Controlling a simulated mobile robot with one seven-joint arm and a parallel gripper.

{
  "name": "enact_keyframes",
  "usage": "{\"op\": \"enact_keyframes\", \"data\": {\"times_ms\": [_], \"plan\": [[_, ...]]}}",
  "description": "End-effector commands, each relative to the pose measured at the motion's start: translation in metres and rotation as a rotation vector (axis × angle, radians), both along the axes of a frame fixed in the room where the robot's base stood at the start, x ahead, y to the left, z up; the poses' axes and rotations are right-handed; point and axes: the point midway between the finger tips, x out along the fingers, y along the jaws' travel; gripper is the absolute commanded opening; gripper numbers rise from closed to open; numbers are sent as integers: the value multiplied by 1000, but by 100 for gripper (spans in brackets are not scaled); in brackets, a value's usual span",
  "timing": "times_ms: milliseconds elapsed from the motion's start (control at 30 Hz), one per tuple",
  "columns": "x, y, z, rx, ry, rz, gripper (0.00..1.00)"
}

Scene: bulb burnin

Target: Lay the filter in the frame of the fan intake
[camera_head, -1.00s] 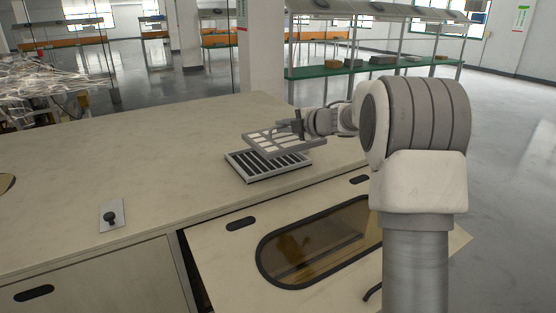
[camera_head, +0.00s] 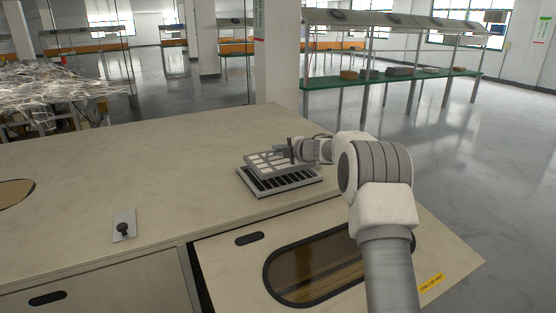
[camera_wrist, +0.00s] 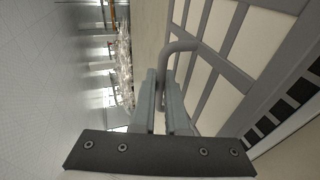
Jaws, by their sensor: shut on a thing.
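The filter (camera_head: 268,160) is a grey framed panel with pale square cells. It is held just above the fan intake (camera_head: 262,189), a slatted black-and-grey frame on the bench top, and covers much of it. A gap and a slight tilt show between the two on the near left. My gripper (camera_head: 293,150) is shut on the filter's handle at its right side. In the wrist view my gripper's fingers (camera_wrist: 166,105) close around the grey bent handle (camera_wrist: 178,47), with the filter (camera_wrist: 235,45) to the right and the dark intake slats (camera_wrist: 290,110) beyond its edge.
A small plate with a black knob (camera_head: 123,229) sits near the front edge. Below is a panel with an oval amber window (camera_head: 310,275). A green-shelved rack (camera_head: 400,78) stands behind.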

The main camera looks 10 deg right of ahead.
Motion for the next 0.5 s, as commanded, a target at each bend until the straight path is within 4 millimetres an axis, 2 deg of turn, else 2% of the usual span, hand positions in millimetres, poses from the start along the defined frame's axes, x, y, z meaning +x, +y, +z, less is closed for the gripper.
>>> {"op": "enact_keyframes", "data": {"times_ms": [133, 333, 500], "plan": [[5, 2, -6, 1, 0, 0, 0], [4, 2, -36, 2, 2, -1, 0], [5, 2, -43, 1, -2, 0, 0]]}}
